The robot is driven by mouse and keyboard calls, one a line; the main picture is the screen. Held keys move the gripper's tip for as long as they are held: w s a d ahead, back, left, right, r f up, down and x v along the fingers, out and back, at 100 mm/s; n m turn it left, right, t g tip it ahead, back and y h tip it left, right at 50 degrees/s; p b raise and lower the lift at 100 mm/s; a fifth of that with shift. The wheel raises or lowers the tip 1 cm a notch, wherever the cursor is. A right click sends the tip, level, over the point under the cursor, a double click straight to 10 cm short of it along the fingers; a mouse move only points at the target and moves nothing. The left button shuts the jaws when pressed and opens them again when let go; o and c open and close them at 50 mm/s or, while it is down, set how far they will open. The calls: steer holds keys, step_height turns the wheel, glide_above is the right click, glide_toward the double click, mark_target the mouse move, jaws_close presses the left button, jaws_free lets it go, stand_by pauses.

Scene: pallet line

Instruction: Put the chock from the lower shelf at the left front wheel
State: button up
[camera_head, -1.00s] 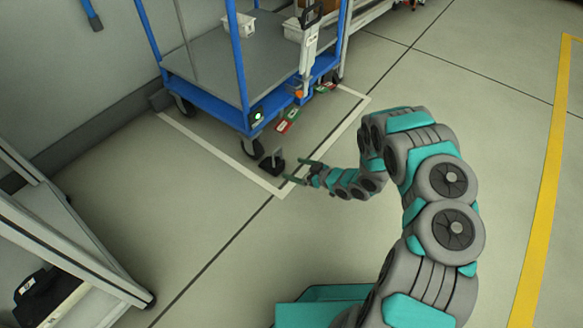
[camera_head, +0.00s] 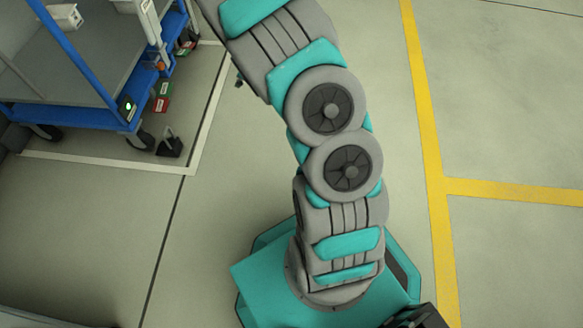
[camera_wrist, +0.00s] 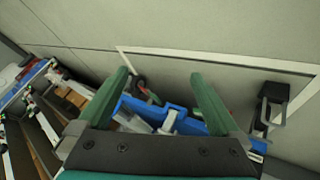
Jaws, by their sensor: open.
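The black chock (camera_head: 170,147) with its upright handle stands on the floor close beside the cart's front wheel (camera_head: 140,140), inside the white floor marking. I cannot tell whether it touches the wheel. In the wrist view the chock (camera_wrist: 274,93) is at the right, outside my fingers. My gripper (camera_wrist: 163,85) is open, with nothing between its fingers. In the head view my arm hides most of the gripper, which is apart from the chock, to its right. The lower shelf is not in view now.
The blue cart (camera_head: 70,118) with a grey deck is at the upper left, carrying a white bin (camera_head: 66,16). Yellow lines (camera_head: 432,165) cross the right floor. The floor between is clear.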

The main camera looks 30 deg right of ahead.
steer(key=s+d+r+m+g+h, duration=0.2)
steer(key=s+r+m, duration=0.1)
steer(key=s+r, duration=0.5)
steer(key=s+d+r+m+g+h, duration=0.1)
steer(key=s+d+r+m+g, duration=0.1)
steer(key=s+r, duration=0.55)
steer(key=s+a+r+g+y, duration=0.1)
steer(key=s+a, duration=0.4)
steer(key=s, duration=0.6)
steer(key=s+a+r+m+g+y, duration=0.1)
steer(key=s+a+r+g, duration=0.2)
steer(key=s, duration=0.8)
steer(key=s+a+r+g+y, duration=0.1)
steer(key=s+a+r, duration=0.2)
steer(key=s+a, duration=0.5)
steer(key=s, duration=0.3)
steer(key=shift+s+m+g+y, duration=0.25)
steer(key=shift+m+g+y, duration=0.15)
steer(key=shift+r, duration=0.1)
step_height(320, 180, up, 11)
steer(key=p, duration=1.1)
